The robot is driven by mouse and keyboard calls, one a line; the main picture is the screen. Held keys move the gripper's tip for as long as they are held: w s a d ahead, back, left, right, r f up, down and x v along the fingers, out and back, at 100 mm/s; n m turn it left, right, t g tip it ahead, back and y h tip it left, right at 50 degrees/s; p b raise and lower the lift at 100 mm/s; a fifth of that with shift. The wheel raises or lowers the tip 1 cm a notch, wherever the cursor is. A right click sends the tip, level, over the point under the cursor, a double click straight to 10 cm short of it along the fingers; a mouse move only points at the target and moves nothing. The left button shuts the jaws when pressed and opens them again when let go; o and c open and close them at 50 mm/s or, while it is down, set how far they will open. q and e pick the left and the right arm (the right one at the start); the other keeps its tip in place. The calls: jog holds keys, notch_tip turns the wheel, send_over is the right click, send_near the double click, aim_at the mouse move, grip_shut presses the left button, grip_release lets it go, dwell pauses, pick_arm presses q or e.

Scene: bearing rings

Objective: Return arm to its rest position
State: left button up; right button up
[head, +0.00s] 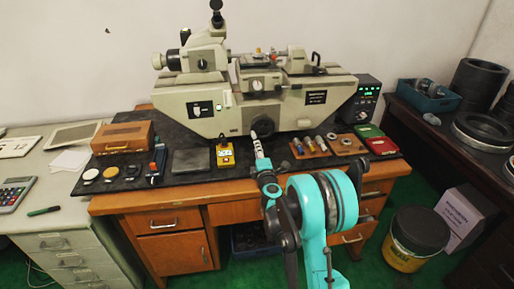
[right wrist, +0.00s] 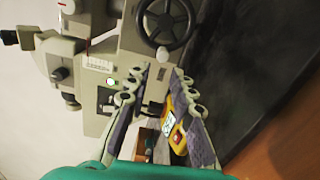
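My right arm, turquoise and black, reaches up over the front of the wooden workbench (head: 180,200). Its gripper (head: 257,142) is in front of the grey-green measuring machine (head: 250,105). In the right wrist view, the two fingers of the gripper (right wrist: 164,78) stand apart with nothing held between them. The machine fills the upper left of that view, with its black handwheel (right wrist: 166,22) beyond the fingertips. A yellow device (right wrist: 172,122) shows in the gap between the fingers. My left gripper is not in view.
Left of the gripper are a yellow meter (head: 225,155), a grey plate (head: 191,161) and a wooden box (head: 122,137). To its right lie small tools (head: 320,144) and a red-and-green case (head: 378,142). Dark rings (head: 482,130) stand on the right table. A bucket (head: 415,240) stands on the floor.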

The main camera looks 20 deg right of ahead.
dwell(0.4)
jog(key=s+a+r+n+g+y, duration=0.1)
jog(key=s+a+r+n+y, duration=0.15)
jog(key=s+a+n, duration=0.55)
jog(key=s+a+r+n+g+y, duration=0.1)
jog(key=a+r+n+y, duration=0.15)
jog(key=n, duration=0.95)
jog(key=s+a+r+n+g+y, duration=0.15)
jog(key=s+a+r+n, duration=0.35)
jog(key=n, duration=0.5)
jog(key=s+f+n+g+h, duration=0.1)
jog(key=s+f+n, duration=0.3)
jog(key=s+n, duration=0.4)
jog(key=s+d+f+n+g, duration=0.1)
jog(key=s+f+n+g, duration=0.2)
jog(key=s+n, duration=0.6)
jog(key=s+f+n+g+h, duration=0.1)
jog(key=s+f+n+g, duration=0.2)
jog(key=s+n, duration=0.5)
jog(key=shift+s+d+f+n+h, duration=0.2)
jog(key=shift+s+f+n+h, duration=0.15)
jog(key=shift+f, duration=0.55)
